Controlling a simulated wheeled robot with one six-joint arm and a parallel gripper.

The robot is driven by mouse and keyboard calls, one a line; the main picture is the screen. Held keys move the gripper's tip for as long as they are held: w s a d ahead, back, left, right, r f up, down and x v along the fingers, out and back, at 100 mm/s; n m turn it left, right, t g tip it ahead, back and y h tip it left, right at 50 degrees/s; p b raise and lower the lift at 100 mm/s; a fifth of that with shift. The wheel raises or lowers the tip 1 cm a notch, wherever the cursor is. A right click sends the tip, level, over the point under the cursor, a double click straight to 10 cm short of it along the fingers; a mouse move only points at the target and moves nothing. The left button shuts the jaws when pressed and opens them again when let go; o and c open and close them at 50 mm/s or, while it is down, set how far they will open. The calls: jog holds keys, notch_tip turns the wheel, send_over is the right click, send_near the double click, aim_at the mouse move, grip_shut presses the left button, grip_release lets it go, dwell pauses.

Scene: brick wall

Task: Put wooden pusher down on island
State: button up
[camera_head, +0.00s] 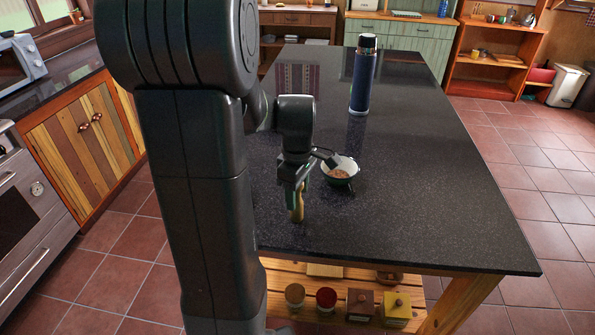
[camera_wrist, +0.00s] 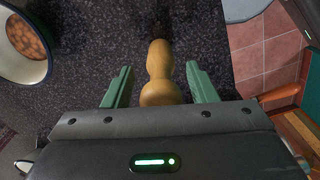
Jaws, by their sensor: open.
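The wooden pusher (camera_wrist: 159,62) is a tan, rounded piece with a narrowed neck. In the wrist view it is between the two green fingers of my gripper (camera_wrist: 160,88), with a gap on each side. In the head view the pusher (camera_head: 298,206) shows below my gripper (camera_head: 294,188), at the near part of the island (camera_head: 420,190), a dark speckled counter. It looks upright there, its base at the counter top. My gripper is open around it. The pusher's upper end is partly hidden by the gripper.
A bowl (camera_head: 340,180) with brown round contents stands just right of my gripper; it also shows in the wrist view (camera_wrist: 48,72). A tall blue bottle (camera_head: 361,80) stands farther back. The island's right side is clear. Jars (camera_head: 326,299) sit on the shelf below.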

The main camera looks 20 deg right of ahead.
notch_tip(320, 180, up, 11)
jog(key=shift+f, duration=0.2)
